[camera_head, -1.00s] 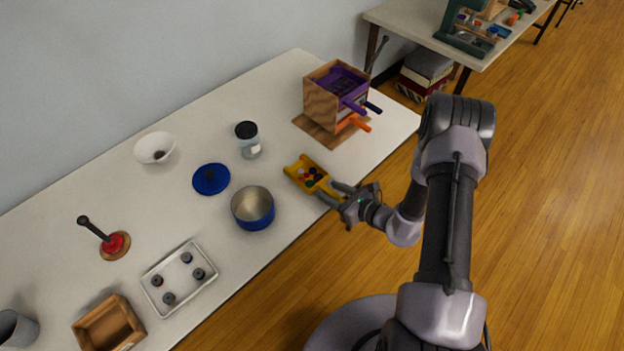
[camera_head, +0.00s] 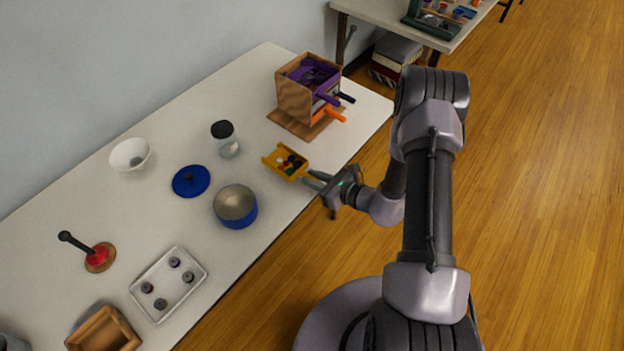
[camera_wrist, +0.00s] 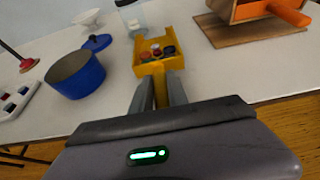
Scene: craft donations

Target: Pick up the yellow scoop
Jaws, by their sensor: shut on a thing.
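The yellow scoop (camera_head: 284,163) holds several small coloured pieces, among them red and dark ones. It is over the front edge area of the white table, right of the blue pot. In the wrist view the scoop (camera_wrist: 157,64) points away from me, its near end between my fingers. My gripper (camera_head: 312,180) is shut on the scoop's near end; in the wrist view the fingers (camera_wrist: 158,92) flank it closely. Its handle is mostly hidden between the fingers. I cannot tell whether the scoop still touches the table.
A blue pot (camera_head: 236,212) stands left of the scoop, with a blue lid (camera_head: 190,181) and a lidded jar (camera_head: 229,147) behind. A wooden box with purple and orange handles (camera_head: 297,101) stands behind right. A white tray (camera_head: 141,291), bowl (camera_head: 128,165) and plunger-like tool (camera_head: 101,262) are further left.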

